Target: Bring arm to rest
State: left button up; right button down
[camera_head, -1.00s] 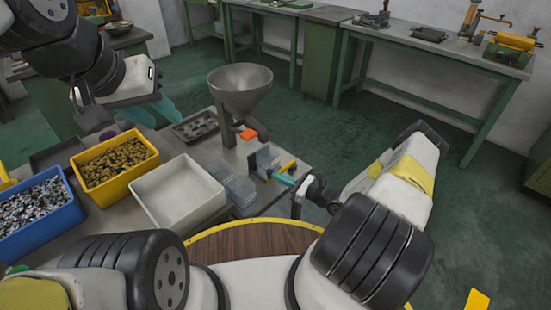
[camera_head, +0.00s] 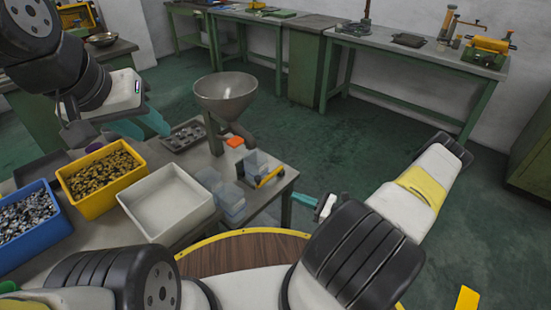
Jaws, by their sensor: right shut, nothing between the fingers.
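My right arm comes in from the bottom, bends at the right and points back left. My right gripper (camera_head: 300,197) is shut and empty, with its teal fingers off the right corner of the work table (camera_head: 262,196), clear of the things on it. My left gripper (camera_head: 146,126) hangs at the upper left above the table, behind the yellow bin. Its two teal fingers look apart, with nothing visible between them.
A metal funnel (camera_head: 226,93) stands on the table. Near it are clear boxes (camera_head: 228,203), a yellow bin (camera_head: 104,205), a white bin (camera_head: 166,232), a blue bin (camera_head: 45,255) and a grey tray (camera_head: 187,136). Green floor (camera_head: 370,155) lies open at the right.

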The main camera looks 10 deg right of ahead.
jog(key=s+a+r+n+g+h, duration=0.25)
jog(key=r+n+g, duration=0.45)
jog(key=r, duration=0.7)
jog(key=s+a+r+n+g+h, duration=0.1)
jog(key=a+r+n+g+h, duration=0.2)
jog(key=r+n, duration=0.8)
jog(key=s+r+n+t+h, duration=0.2)
jog(key=s+r, duration=0.5)
jog(key=r, duration=0.4)
jog(key=s+r+n+t+h, duration=0.3)
jog(key=s+r+n, duration=0.3)
jog(key=r, duration=0.5)
jog(key=shift+s+a+r+h, duration=0.15)
jog(key=shift+s+a+h, duration=0.15)
jog(key=shift+s+h, duration=0.6)
jog(key=shift+a, duration=0.1)
